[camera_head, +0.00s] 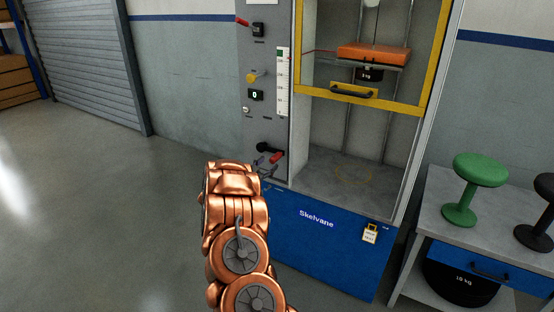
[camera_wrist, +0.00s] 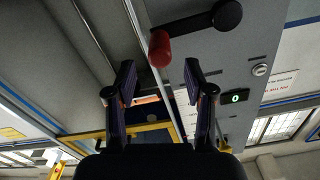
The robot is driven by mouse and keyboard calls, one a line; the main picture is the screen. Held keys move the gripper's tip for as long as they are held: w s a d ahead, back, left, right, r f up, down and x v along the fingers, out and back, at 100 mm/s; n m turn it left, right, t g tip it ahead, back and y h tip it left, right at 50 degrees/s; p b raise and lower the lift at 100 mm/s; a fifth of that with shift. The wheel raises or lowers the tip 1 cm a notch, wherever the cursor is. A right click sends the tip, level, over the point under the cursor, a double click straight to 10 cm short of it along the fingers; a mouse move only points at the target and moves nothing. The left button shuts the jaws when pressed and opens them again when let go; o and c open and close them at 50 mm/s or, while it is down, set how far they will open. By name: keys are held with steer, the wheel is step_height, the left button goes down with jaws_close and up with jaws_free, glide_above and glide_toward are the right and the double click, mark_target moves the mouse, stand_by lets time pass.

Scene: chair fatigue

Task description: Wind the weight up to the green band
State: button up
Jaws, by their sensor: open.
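In the head view, an orange slab-shaped weight (camera_head: 373,54) hangs high inside the cabinet, with a dark "5 kg" piece (camera_head: 369,74) under it. A thin red pointer (camera_head: 320,51) reaches left from it towards a white scale (camera_head: 282,90). The green band (camera_head: 280,54) is at the scale's top; I cannot tell the exact alignment. The black crank (camera_head: 268,149) has a red handle (camera_head: 276,157), pointing lower right. My gripper (camera_wrist: 160,82) is open and empty in the wrist view; the red handle (camera_wrist: 160,48) lies just beyond the fingertips, apparently not held. My arm partly hides the gripper in the head view.
The panel holds a red-handled switch (camera_head: 243,22), a yellow knob (camera_head: 251,77) and a display (camera_head: 256,95) reading 0. A yellow-framed guard (camera_head: 352,91) covers the upper opening. A bench (camera_head: 435,212) with stools stands right. Floor at left is clear.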

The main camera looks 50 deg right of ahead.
mark_target(281, 153)
steer(key=shift+w+d+p, duration=0.15)
steer(key=shift+d+p, duration=0.05)
steer(key=shift+d, duration=1.35)
steer(key=shift+w+d+p, duration=0.15)
steer(key=shift+d, duration=1.4)
steer(key=shift+w+d, duration=0.15)
steer(key=shift+d, duration=0.6)
jaws_close()
